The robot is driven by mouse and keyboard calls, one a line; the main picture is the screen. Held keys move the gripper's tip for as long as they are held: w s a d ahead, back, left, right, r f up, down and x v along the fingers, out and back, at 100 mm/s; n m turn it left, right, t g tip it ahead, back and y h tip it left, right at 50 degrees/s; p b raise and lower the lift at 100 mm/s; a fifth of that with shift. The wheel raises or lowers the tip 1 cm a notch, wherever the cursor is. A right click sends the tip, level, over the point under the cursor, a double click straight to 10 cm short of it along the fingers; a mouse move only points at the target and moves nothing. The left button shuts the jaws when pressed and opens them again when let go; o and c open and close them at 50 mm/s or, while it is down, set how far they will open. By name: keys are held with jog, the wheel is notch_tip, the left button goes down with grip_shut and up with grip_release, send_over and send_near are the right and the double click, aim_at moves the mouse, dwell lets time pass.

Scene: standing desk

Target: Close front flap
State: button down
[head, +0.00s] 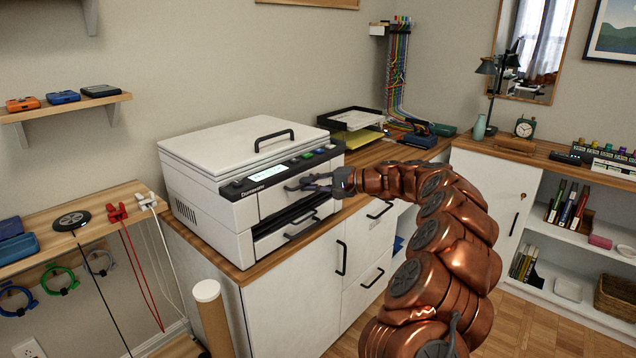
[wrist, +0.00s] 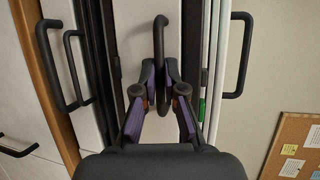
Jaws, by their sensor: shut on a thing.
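The white printer (head: 215,190) stands on the wooden-topped cabinet. Its front flap (head: 275,202) is the white panel below the control strip, with a dark gap under it. My gripper (head: 308,184) is at the flap's front, reaching in from the right. In the wrist view, the fingers of my gripper (wrist: 160,88) are closed around a black bar handle (wrist: 159,35), which appears to be the flap's. The fingers partly hide the handle. The flap's exact angle is hard to tell.
A lower tray handle (head: 301,228) sits below the gap. The lid handle (head: 274,137) is on top. A black paper tray (head: 350,119) stands behind on the right. Cabinet handles (head: 341,258) project below the counter. A brown tube (head: 214,320) stands at the front left.

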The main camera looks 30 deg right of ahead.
jog(key=c, duration=1.2)
grip_release()
jog(key=shift+c, duration=0.2)
jog(key=v, duration=1.2)
jog(key=shift+a, duration=0.1)
